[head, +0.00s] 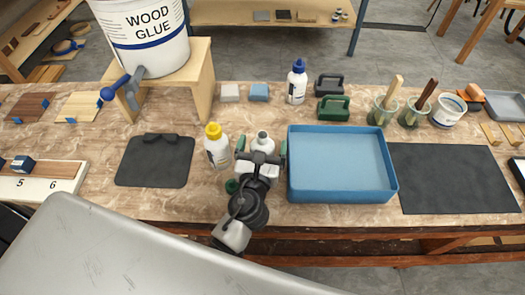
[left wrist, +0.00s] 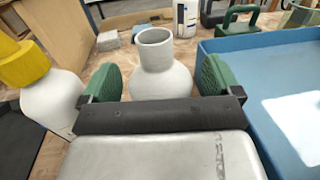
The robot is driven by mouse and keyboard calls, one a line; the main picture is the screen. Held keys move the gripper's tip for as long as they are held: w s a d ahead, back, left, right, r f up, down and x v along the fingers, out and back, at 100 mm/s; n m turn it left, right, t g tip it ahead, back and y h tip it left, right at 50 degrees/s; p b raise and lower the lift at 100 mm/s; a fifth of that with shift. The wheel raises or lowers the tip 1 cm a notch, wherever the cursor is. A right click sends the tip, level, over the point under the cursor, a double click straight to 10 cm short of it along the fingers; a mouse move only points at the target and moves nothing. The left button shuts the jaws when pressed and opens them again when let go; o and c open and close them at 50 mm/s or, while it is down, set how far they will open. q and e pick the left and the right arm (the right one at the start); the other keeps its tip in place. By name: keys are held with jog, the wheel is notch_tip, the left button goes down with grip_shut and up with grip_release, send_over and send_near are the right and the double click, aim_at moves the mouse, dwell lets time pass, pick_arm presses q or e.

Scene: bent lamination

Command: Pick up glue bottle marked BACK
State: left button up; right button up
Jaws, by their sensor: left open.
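An uncapped white bottle (head: 262,141) with an open grey neck stands on the bench, left of the blue tray. My left gripper (head: 262,152) is open, with its green finger pads on either side of this bottle. In the left wrist view the bottle (left wrist: 158,80) stands between the pads with gaps showing; its lower part is hidden. A white bottle with a yellow cap (head: 217,153) stands just to the left, also in the left wrist view (left wrist: 55,100). A white bottle with a blue cap (head: 297,88) stands farther back. I cannot read BACK on any bottle. My right gripper is out of view.
The blue tray (head: 343,194) is close on the right. A dark green round piece (head: 232,187) lies near my left gripper. A black clipboard-like mat (head: 155,165) lies left. A large wood glue bucket (head: 143,30) sits on a wooden stand at the back left.

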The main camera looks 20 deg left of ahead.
pick_arm(q)
jog(key=shift+s, duration=0.1)
jog(key=shift+c, duration=0.2)
jog(key=c, duration=1.1)
jog(key=shift+o, duration=0.2)
jog(key=shift+r, duration=0.15)
